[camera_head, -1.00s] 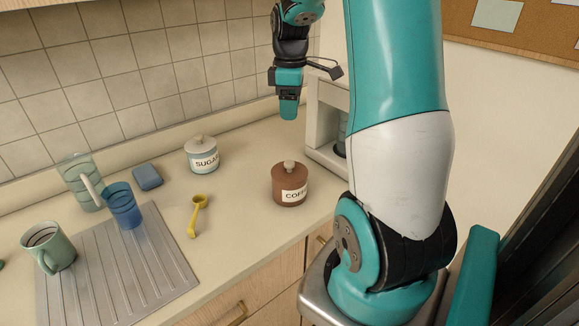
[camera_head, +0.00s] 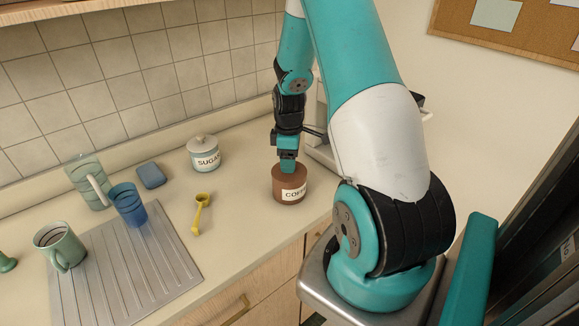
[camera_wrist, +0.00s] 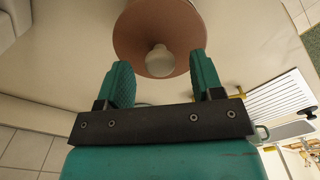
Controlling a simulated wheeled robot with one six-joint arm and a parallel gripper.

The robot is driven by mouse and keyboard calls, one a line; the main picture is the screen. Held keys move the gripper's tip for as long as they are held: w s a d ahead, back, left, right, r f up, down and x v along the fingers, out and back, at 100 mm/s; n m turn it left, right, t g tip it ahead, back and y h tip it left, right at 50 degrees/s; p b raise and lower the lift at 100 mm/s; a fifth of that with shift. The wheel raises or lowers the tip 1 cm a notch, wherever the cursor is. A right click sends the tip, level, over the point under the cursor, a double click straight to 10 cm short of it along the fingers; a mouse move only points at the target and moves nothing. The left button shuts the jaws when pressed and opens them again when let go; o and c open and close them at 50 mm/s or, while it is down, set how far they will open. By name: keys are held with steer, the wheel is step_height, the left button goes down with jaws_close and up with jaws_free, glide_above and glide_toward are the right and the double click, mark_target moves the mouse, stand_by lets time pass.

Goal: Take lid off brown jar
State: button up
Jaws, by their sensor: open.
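The brown jar (camera_head: 290,188) with a white "COFFEE" label, partly cut off, stands upright on the counter. My gripper (camera_head: 288,166) is right above it and hides its lid knob in the head view. In the wrist view, the brown lid (camera_wrist: 160,32) shows from above with its pale round knob (camera_wrist: 160,61). My gripper (camera_wrist: 162,76) is open, its two teal fingers either side of and just short of the knob. I cannot tell whether a finger touches the lid.
A white sugar jar (camera_head: 204,154) stands left of the brown jar. A yellow scoop (camera_head: 201,214), blue sponge (camera_head: 151,176), blue cup (camera_head: 128,204), clear pitcher (camera_head: 88,182) and green mug (camera_head: 60,246) are farther left. A pale appliance (camera_head: 322,150) stands close behind on the right.

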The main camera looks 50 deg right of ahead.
steer(key=shift+f, duration=1)
steer(key=c, duration=1)
steer(key=shift+r, duration=0.1)
